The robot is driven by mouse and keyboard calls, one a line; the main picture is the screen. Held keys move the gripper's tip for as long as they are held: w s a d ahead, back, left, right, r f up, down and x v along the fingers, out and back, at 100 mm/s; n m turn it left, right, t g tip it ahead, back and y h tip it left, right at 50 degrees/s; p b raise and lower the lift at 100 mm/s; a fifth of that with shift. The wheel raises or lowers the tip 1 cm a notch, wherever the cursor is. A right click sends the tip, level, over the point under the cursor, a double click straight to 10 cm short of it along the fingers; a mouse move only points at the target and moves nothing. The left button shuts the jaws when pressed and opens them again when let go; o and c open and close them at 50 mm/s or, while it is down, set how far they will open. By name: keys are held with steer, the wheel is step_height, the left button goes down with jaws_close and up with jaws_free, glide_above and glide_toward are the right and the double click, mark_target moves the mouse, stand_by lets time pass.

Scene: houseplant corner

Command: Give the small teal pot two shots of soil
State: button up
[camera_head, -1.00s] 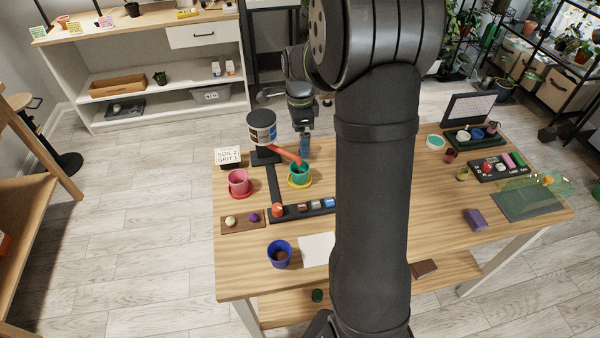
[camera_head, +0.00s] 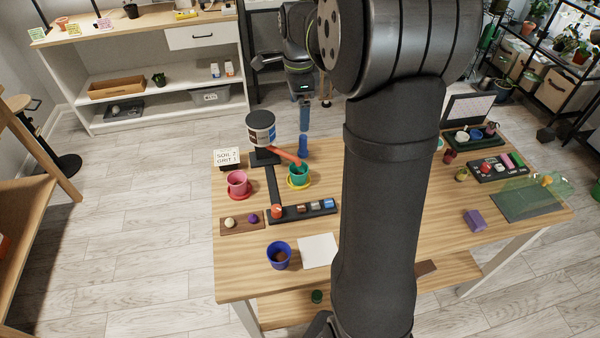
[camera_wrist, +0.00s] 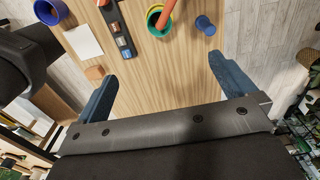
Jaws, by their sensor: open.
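The small teal pot (camera_head: 299,175) stands on a yellow saucer (camera_head: 293,187). A dispenser drum (camera_head: 261,128) stands behind it, its orange chute (camera_head: 285,154) reaching to the pot. A dark console (camera_head: 292,213) in front carries an orange knob (camera_head: 277,211) and several small blocks. My gripper (camera_head: 304,117) is above the table's back edge, apart from a blue cup (camera_head: 303,147) below it. In the wrist view the jaws (camera_wrist: 163,69) are open, with bare tabletop between them.
A sign (camera_head: 226,158) reads SOIL 2, GRIT 1. A pink pot (camera_head: 238,183), a blue pot (camera_head: 279,256) with dark contents and a white sheet (camera_head: 318,251) lie nearby. A purple block (camera_head: 475,220) is at right. My arm hides the table's middle.

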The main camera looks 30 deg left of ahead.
steer(key=shift+r, duration=0.35)
jaws_close()
stand_by(1.5)
